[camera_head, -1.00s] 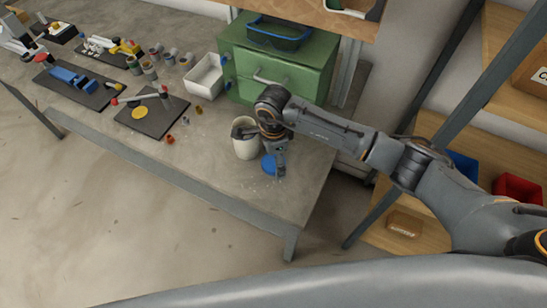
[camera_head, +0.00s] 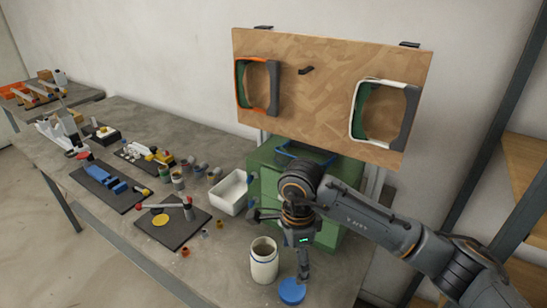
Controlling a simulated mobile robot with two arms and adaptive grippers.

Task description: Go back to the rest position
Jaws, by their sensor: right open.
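My right gripper (camera_head: 278,232) is in the camera_head view, at the end of the arm that comes in from the right. It is open, with one finger reaching left and the other pointing down, and nothing shows between them. It hangs in front of the green drawer cabinet (camera_head: 268,188), above a white jar (camera_head: 264,262) and a round blue lid (camera_head: 292,291) on the workbench. The jar stands upright and uncovered. The lid lies flat to its right. My left gripper is not in view.
A wooden board (camera_head: 320,90) with two frames, one orange-edged and one white-edged, is above the cabinet. A white bin (camera_head: 229,192), cups and dark mats (camera_head: 172,222) with parts stand on the bench (camera_head: 215,265). A shelf rack (camera_head: 515,180) is at the right.

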